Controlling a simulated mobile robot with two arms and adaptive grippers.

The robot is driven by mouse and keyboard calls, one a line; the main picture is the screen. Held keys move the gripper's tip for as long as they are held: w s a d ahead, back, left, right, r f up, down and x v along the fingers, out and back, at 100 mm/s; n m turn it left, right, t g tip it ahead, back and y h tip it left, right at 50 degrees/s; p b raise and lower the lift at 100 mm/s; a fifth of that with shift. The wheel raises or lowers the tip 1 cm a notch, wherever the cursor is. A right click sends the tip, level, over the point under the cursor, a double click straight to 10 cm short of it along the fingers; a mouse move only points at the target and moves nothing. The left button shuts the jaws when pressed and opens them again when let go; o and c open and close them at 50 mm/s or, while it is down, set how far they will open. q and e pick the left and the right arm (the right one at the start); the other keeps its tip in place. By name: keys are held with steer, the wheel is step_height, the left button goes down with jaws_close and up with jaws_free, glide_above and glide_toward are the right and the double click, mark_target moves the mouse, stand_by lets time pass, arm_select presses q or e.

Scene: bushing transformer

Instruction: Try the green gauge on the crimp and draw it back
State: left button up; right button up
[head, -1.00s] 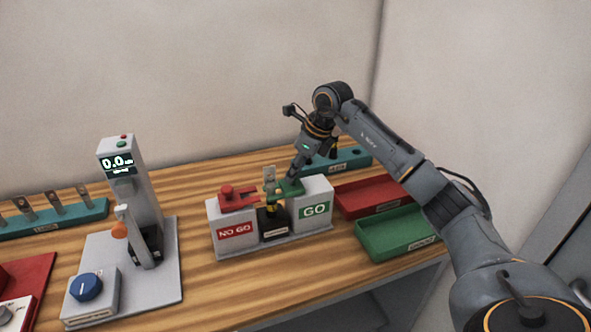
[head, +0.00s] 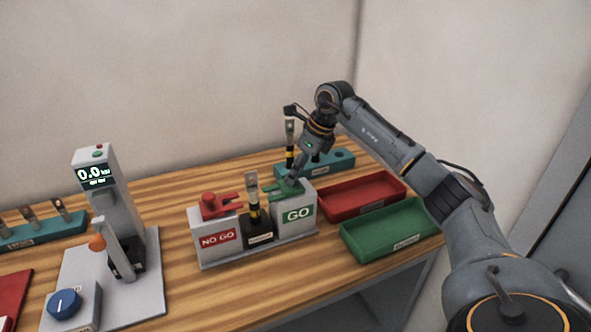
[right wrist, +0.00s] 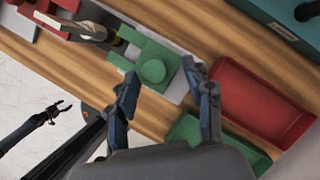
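The green gauge (head: 280,189) lies on top of the block marked GO (head: 297,214), its fork pointing left. The crimp (head: 254,194) stands upright in the black middle holder (head: 258,228), left of the fork and apparently clear of it. My right gripper (head: 294,178) is over the gauge. In the right wrist view its fingers (right wrist: 162,92) are spread on both sides of the gauge's round green knob (right wrist: 153,70), with gaps visible. My left gripper (right wrist: 58,110) shows small at the left of the right wrist view, its jaws apart and empty.
A red gauge (head: 217,205) sits on the NO GO block (head: 218,240). Red (head: 327,210) and green (head: 352,251) trays lie to the right. A teal rack (head: 341,164) with an upright lug stands behind. A tester with a display (head: 94,174) stands at left.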

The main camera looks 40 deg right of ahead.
steer(key=shift+a, duration=0.1)
steer(key=shift+r, duration=0.3)
steer(key=v, duration=1.1)
steer(key=shift+s+d, duration=0.15)
steer(key=shift+d, duration=0.05)
steer(key=shift+r, duration=0.1)
